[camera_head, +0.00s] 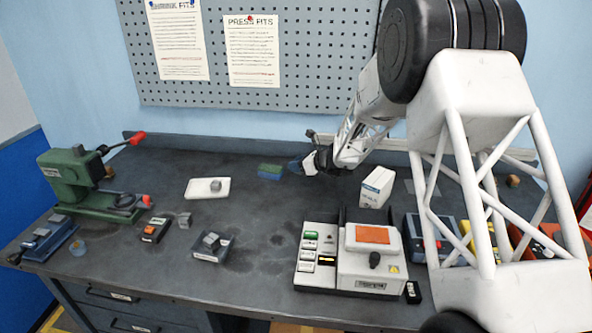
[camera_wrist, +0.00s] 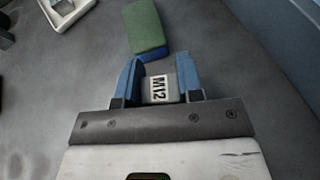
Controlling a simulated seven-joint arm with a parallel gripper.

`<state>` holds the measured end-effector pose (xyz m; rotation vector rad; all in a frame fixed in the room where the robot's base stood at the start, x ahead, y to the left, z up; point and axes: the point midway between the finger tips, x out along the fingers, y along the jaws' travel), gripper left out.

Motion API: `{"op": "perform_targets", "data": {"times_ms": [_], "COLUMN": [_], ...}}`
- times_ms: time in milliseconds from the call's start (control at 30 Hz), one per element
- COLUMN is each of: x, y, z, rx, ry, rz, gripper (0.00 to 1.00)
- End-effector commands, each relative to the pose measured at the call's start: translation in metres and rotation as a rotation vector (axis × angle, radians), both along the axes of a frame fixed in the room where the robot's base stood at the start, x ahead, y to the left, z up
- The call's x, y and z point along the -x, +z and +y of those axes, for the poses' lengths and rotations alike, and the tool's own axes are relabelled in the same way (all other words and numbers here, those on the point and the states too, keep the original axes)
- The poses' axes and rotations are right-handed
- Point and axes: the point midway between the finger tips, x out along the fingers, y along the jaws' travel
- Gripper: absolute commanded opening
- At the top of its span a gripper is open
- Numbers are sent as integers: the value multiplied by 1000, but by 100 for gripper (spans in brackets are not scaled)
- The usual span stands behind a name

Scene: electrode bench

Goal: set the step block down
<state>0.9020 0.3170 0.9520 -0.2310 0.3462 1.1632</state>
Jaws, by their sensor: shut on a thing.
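The step block (camera_wrist: 159,90) is a grey block with a white label reading M12, seen in the wrist view. My gripper (camera_wrist: 160,64) is shut on it, with one blue finger on each side. In the head view my gripper (camera_head: 296,167) is low over the back of the bench, right of the green and blue sponge. The block is hidden or too small to make out there. I cannot tell whether its underside touches the bench.
A green and blue sponge (camera_head: 270,171) lies just beyond my fingertips in the wrist view (camera_wrist: 147,28). A white tray (camera_head: 198,190) with a grey block is farther left. A white box (camera_head: 376,187) stands to the right. Bare bench lies in front of my gripper.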

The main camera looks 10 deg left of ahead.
Motion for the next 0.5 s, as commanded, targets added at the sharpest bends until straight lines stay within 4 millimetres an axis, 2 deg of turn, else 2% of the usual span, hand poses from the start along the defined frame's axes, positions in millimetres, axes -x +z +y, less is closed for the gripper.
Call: {"op": "perform_targets", "data": {"times_ms": [200,500], "x": [-20,-24], "y": [-1,-2], "z": [7,8], "rx": [-1,0], "ry": [-1,-1], "rz": [-1,0], "gripper": [0,0]}}
